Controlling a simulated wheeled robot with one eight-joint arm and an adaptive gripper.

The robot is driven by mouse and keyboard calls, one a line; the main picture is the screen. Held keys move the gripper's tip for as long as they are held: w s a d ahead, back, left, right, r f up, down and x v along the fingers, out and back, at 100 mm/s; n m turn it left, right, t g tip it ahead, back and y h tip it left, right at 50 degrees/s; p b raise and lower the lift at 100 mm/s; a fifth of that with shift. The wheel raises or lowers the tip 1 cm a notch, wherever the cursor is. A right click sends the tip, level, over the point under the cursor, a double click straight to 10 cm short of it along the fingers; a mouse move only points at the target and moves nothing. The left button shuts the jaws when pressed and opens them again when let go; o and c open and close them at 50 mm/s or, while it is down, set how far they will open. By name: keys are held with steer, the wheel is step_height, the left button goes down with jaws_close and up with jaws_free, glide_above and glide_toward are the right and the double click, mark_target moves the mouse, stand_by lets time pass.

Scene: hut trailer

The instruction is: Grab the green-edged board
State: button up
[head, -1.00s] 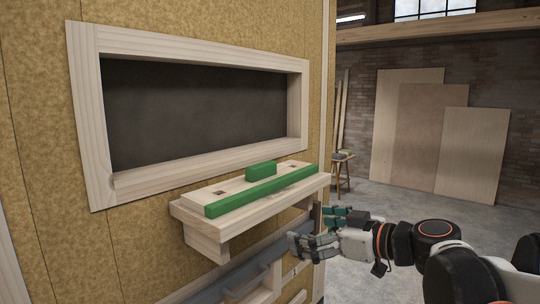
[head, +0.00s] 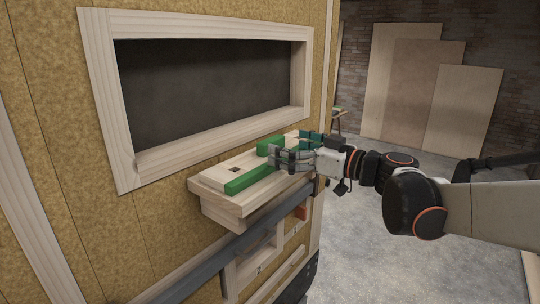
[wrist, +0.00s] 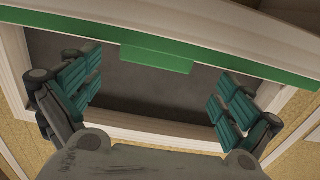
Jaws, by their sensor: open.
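The green-edged board (head: 212,178) is a pale wooden board with a long green strip (head: 248,180) along its front edge and a green block (head: 270,146) on top. It lies on a wooden ledge (head: 226,208) below the wall opening. My gripper (head: 283,157) is at the board's front edge, right of its middle, and hides part of the strip and the board's right half. In the wrist view my gripper (wrist: 154,98) has its fingers spread wide with nothing between them. The green edge (wrist: 90,40) crosses above the fingertips there. I cannot tell whether the fingers touch the board.
A framed dark opening (head: 205,85) is in the yellowish wall above the ledge. A grey rail (head: 235,240) runs below the ledge. Plywood sheets (head: 425,80) lean on the brick wall at the back. The concrete floor at right is clear.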

mark_target(275, 142)
steer(key=shift+w+x, duration=0.2)
steer(key=shift+x, duration=2.7)
steer(key=shift+s+d, duration=0.1)
steer(key=shift+d, duration=0.15)
steer(key=shift+c, duration=0.9)
steer(key=shift+f, duration=0.1)
steer(key=c, duration=1.3)
